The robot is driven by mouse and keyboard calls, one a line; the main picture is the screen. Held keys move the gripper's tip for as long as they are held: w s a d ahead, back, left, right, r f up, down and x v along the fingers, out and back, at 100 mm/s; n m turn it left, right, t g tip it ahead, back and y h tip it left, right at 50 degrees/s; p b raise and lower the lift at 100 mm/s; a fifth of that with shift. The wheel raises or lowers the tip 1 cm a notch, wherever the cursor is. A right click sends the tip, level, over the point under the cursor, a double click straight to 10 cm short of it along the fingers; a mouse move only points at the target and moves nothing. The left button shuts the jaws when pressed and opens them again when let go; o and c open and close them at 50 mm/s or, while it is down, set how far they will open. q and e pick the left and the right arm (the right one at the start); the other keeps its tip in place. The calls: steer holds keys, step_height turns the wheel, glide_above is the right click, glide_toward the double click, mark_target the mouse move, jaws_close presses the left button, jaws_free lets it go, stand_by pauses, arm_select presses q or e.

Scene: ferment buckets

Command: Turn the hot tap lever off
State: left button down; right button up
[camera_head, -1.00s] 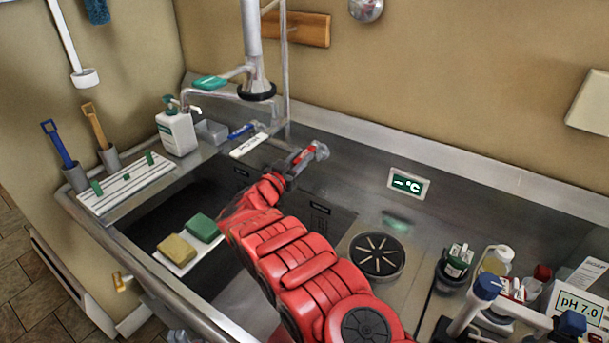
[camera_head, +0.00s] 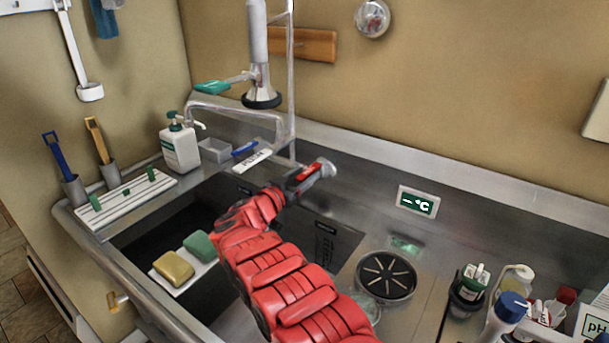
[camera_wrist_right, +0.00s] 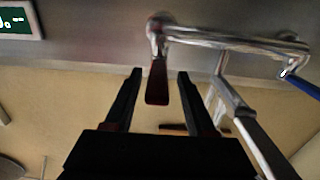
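The hot tap lever is the dark red lever (camera_wrist_right: 157,82) hanging from the chrome tap body (camera_wrist_right: 180,34) in the right wrist view. In the head view a red part (camera_head: 306,173) shows beside the rounded chrome tap end (camera_head: 326,167). My right gripper (camera_head: 300,182) reaches over the sink to it. In the right wrist view my right gripper (camera_wrist_right: 160,73) is open, with one dark finger on each side of the lever and a visible gap on both sides. The left gripper is not in view.
The sink basin (camera_head: 140,240) holds two sponges on a white rack. A soap bottle (camera_head: 180,148) and a tall spray tap (camera_head: 258,50) stand at the back left. A drain (camera_head: 386,275) and several bottles are to the right. A temperature display (camera_head: 418,202) is on the back wall.

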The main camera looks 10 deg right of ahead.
steer(key=shift+r, duration=0.1)
steer(key=b+v, duration=0.1)
steer(key=v, duration=0.7)
steer(key=shift+s+a, duration=0.25)
steer(key=shift+a, duration=0.1)
steer(key=p+v, duration=0.2)
steer(key=v, duration=0.6)
steer(key=shift+s, duration=0.25)
steer(key=shift+a, duration=0.1)
